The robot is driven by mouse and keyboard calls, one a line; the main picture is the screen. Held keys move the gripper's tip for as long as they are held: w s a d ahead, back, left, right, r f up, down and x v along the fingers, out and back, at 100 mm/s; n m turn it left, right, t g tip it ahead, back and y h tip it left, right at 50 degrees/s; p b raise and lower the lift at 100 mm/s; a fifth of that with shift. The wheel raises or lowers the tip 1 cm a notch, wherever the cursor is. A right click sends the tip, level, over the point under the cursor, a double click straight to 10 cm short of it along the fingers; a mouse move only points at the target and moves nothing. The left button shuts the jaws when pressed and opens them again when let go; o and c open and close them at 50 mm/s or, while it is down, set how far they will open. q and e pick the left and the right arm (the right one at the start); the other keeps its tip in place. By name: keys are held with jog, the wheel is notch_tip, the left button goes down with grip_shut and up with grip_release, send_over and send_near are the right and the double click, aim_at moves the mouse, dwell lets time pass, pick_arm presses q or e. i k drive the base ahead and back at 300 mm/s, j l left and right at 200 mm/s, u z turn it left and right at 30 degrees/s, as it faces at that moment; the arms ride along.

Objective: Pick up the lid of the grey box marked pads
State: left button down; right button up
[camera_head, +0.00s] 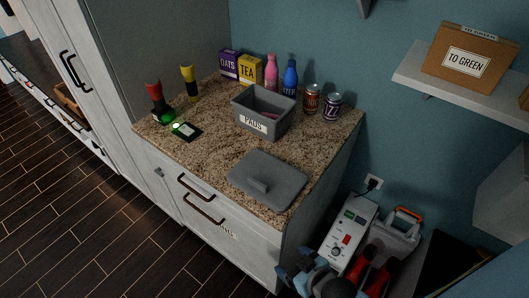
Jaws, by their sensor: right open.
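The grey box marked PADS (263,125) stands upright and open-topped on the speckled counter, with something reddish inside. Its grey lid (275,172) lies flat on the counter in front of the box, apart from it, with a raised handle on top. My right gripper (305,274) is at the bottom edge of the view, open and empty, low in front of the counter's right corner and well away from the lid. Its lower part is cut off by the frame. My left gripper is not in view.
Bottles (271,73), an OATS box (229,65), a TEA box (250,70) and cans (332,106) line the counter's back. A red-topped bottle (156,102) stands at left. The counter (208,159) left of the lid is bare. A white device (349,236) stands below right.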

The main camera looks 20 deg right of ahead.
aim_at(270, 181)
jog(key=k+l+u, duration=0.25)
jog(key=u, duration=0.2)
jog(key=k+l+u, duration=0.25)
jog(key=u, duration=0.15)
